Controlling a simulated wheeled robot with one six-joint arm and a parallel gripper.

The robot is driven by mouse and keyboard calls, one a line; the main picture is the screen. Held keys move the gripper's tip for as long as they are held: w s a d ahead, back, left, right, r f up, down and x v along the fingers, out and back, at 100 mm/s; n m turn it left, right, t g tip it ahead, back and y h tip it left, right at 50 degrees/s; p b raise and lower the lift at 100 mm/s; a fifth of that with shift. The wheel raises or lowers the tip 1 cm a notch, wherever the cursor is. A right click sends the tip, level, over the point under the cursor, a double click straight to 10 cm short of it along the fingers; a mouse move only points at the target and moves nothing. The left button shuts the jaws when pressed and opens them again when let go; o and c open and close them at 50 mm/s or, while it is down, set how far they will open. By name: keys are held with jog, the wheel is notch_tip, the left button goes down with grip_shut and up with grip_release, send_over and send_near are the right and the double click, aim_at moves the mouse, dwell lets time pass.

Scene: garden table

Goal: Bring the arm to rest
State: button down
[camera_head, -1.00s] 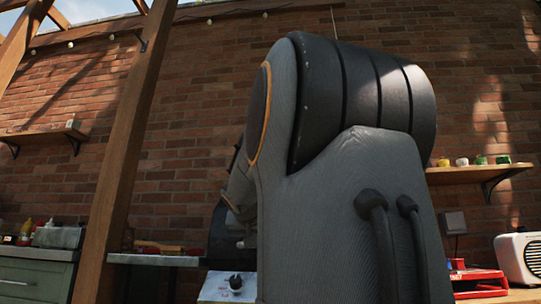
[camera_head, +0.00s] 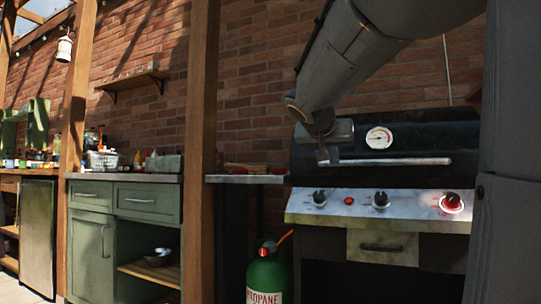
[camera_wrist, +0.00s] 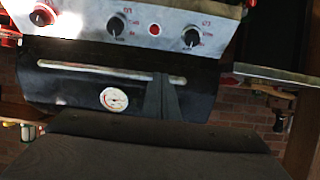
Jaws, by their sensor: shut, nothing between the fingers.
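My arm comes down from the upper right in the head view, in front of the grill. My gripper (camera_head: 323,156) hangs at its end, before the left part of the lid of the black grill (camera_head: 450,138). In the wrist view, which shows the grill upside down, the fingers (camera_wrist: 163,88) are together, with nothing between them. They overlap the lid handle in the picture; I cannot tell how far in front of it they are.
The grill's steel panel (camera_head: 415,203) has several knobs. A green propane bottle (camera_head: 268,272) stands below, left of the grill. A wooden post (camera_head: 201,90) rises left of the side shelf (camera_head: 245,179). A green cabinet (camera_head: 145,201) stands farther left.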

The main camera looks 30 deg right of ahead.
jog(key=shift+s+a+f+p, duration=0.2)
jog(key=shift+s+a+p, duration=0.4)
jog(key=shift+p, duration=0.75)
jog(key=shift+a, duration=0.1)
